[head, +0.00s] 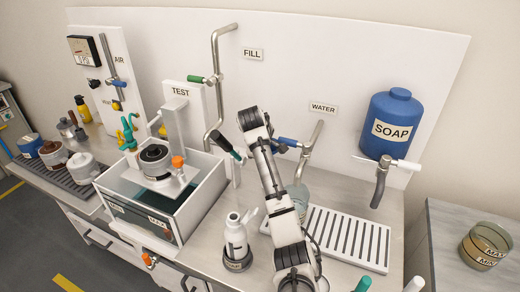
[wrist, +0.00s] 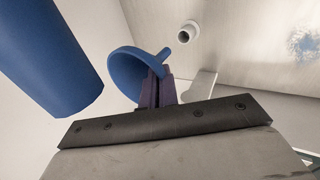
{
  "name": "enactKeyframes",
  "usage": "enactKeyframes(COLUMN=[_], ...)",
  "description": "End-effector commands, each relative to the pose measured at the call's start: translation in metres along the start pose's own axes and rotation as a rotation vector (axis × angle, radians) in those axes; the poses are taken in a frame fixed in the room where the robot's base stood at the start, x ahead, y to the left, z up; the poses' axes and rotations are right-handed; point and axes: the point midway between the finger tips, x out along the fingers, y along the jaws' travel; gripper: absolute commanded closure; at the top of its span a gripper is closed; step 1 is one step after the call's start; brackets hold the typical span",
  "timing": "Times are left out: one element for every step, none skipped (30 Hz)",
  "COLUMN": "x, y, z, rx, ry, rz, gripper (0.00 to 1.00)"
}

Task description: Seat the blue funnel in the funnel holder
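The blue funnel (wrist: 128,73) shows in the wrist view as a tilted round bowl at the tips of my gripper (wrist: 155,88). The dark purple fingers are close together and appear shut on the funnel's edge. I cannot make out the funnel in the head view. There my arm runs up the middle of the picture and its fingers are not clearly visible. I cannot pick out the funnel holder in either view.
A blue soap tank (head: 391,118) with a grey spout hangs at the right. A white bottle (head: 236,238) and a clear cup (head: 300,191) stand near my arm. A slotted drain rack (head: 350,238) lies right of it. The test basin (head: 205,205) is left.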

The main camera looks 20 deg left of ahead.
Motion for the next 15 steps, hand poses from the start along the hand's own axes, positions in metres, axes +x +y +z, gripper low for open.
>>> enactKeyframes(x=[0.000,-0.001,-0.001,-0.001,-0.001,0.001,0.002,0.003,0.005,0.006,0.008,0.011,0.013,0.015,0.018], y=[0.000,0.000,0.000,0.001,0.000,-0.001,-0.001,-0.002,-0.003,-0.004,-0.005,-0.007,-0.008,-0.009,-0.011], z=[0.000,0.000,-0.001,-0.001,0.000,0.000,0.000,0.000,0.000,0.000,0.000,0.000,0.000,0.000,0.000], rx=[0.000,0.001,0.003,0.006,0.008,0.008,0.007,0.007,0.007,0.007,0.007,0.007,0.006,0.006,0.006], ry=[0.001,0.001,0.002,0.004,0.004,0.004,0.004,0.004,0.004,0.004,0.004,0.004,0.004,0.004,0.004], rz=[0.000,-0.001,-0.004,-0.008,-0.010,-0.010,-0.010,-0.011,-0.011,-0.011,-0.011,-0.011,-0.011,-0.011,-0.011], gripper=[1.00,1.00,1.00,1.00,1.00,1.00,1.00,1.00,1.00,1.00,1.00,1.00,1.00,1.00,1.00])
